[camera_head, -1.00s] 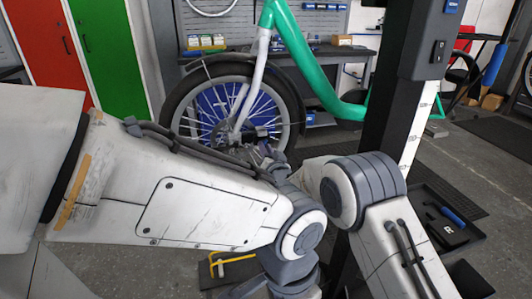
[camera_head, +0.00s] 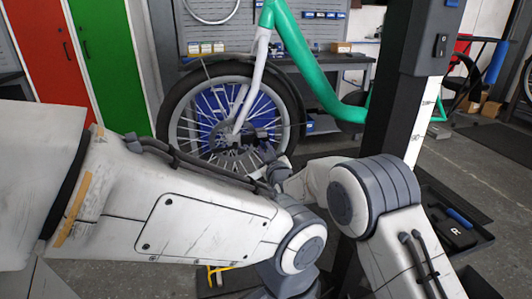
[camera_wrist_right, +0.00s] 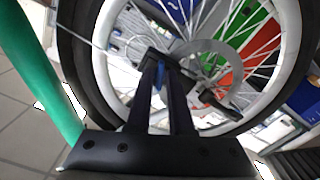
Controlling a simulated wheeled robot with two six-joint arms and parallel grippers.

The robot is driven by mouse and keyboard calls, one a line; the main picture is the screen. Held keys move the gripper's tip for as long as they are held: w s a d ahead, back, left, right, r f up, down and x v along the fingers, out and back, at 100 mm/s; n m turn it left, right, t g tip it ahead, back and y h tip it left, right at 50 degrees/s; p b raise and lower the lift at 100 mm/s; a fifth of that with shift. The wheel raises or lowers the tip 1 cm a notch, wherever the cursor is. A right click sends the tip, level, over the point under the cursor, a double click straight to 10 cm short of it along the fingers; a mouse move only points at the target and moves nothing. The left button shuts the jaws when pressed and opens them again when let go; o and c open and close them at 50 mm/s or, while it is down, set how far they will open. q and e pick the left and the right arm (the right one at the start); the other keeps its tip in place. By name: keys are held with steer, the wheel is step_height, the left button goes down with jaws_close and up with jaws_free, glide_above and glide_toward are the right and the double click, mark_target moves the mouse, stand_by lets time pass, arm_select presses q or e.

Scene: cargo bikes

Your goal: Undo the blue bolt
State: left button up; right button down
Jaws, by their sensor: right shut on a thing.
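The green bike's front wheel (camera_head: 190,135) stands ahead of me, with a grey fork leg running down to its hub. My right gripper (camera_head: 243,143) is at the hub area, seen small and partly dark against the spokes. In the right wrist view, its two dark fingers (camera_wrist_right: 152,62) reach toward the hub and disc, nearly closed. A small blue part (camera_wrist_right: 161,76), apparently the blue bolt, shows between them near the tips, and they are shut on it. The bolt cannot be made out in the head view. My left arm crosses the foreground; its gripper is out of view.
A black post (camera_head: 398,90) stands right of the wheel. A dark tray (camera_head: 460,222) with a blue-handled tool lies at the lower right. A workbench (camera_head: 345,62) is behind the bike. The green frame (camera_wrist_right: 38,70) passes close to the left in the wrist view.

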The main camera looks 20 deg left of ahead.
steer(key=n, duration=0.6)
steer(key=n+b, duration=0.1)
steer(key=n, duration=0.5)
steer(key=shift+w+d+r+n, duration=0.1)
steer(key=shift+r+n, duration=0.05)
steer(key=shift+n, duration=0.15)
stand_by(0.4)
steer(key=c, duration=0.8)
jaws_free()
steer(key=v, duration=1)
steer(key=shift+d, duration=0.15)
